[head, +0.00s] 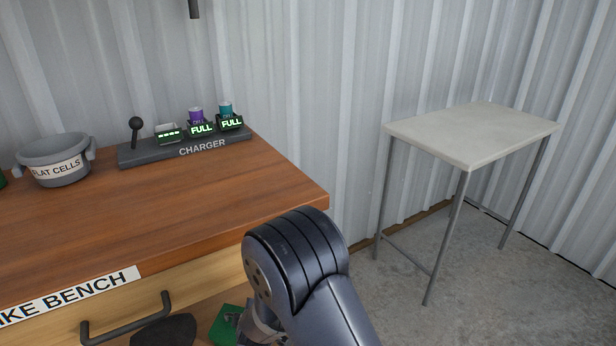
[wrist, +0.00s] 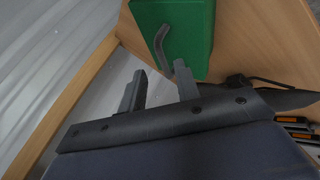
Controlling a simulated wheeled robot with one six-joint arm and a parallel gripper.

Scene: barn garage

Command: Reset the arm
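My gripper (wrist: 160,70) shows in the wrist view with its two dark fingers apart and nothing visible between them. A green box-like thing (wrist: 190,22) with a bent grey handle lies just beyond the fingertips; I cannot tell whether they touch. In the head view my bent arm stands in front of the bench's right corner, and its dark joint hides what is behind it. A small part of a green thing (head: 224,326) shows low beside my arm. My fingers cannot be made out in the head view.
The wooden bench (head: 150,215) holds a grey "FLAT CELLS" bucket (head: 55,172) and a charger (head: 190,151) with a lever, two cells marked FULL and another slot. A drawer handle (head: 125,320) juts out below. A bare pale table (head: 480,135) stands right, with open floor before it.

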